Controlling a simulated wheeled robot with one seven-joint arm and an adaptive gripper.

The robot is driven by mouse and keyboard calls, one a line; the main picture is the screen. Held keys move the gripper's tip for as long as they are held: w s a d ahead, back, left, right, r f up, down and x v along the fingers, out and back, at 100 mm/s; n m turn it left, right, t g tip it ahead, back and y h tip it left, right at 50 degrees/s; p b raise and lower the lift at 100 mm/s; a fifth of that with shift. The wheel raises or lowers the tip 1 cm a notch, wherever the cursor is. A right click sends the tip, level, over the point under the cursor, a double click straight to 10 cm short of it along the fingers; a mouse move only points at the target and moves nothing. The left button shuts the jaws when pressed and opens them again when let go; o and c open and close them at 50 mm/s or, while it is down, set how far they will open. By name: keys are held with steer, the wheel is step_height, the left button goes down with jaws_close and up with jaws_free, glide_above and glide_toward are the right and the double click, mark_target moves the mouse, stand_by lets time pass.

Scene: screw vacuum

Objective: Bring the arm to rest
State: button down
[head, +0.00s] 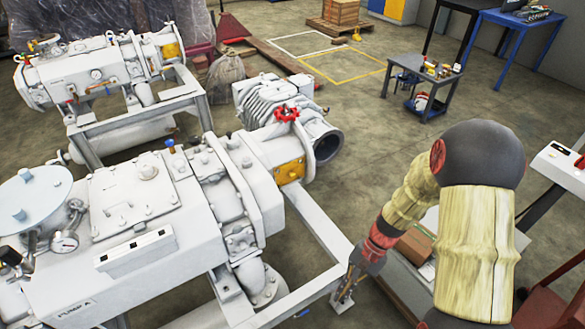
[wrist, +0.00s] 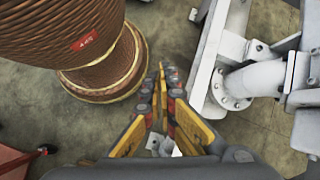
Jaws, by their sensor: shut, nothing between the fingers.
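My gripper (head: 345,291) is low at the right of the near white pump's frame in the head view, pointing down. In the wrist view its fingers (wrist: 166,72) with yellow pads are close together, with nothing seen between the tips. My arm reaches down from the right of the head view, bent at a dark round joint. The near pump (head: 130,215), marked PUMP A, stands on a pale metal frame (head: 325,235). The gripper overlaps the frame's corner in the head view; I cannot tell whether they touch.
A large brown ribbed cylinder (wrist: 65,35) is left of the fingers in the wrist view. A pipe flange (wrist: 232,88) is to their right. A second pump (head: 90,75) stands behind. A small cart (head: 425,90) is at back right. The floor between is clear.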

steer(key=s+d+r+n+t+h, duration=0.1)
steer(key=s+r+n+t, duration=0.1)
steer(key=r, duration=1)
steer(key=s+d+r+n+t+h+p, duration=0.1)
steer(key=r+t, duration=0.4)
steer(key=r, duration=0.7)
steer(key=s+d+r+n+t+h, duration=0.2)
steer(key=s+r+n+t+h, duration=0.1)
steer(key=r, duration=0.9)
steer(key=shift+s+r+n, duration=0.15)
steer(key=shift+s+n, duration=0.35)
steer(key=shift+s, duration=0.25)
steer(key=shift+d, duration=0.1)
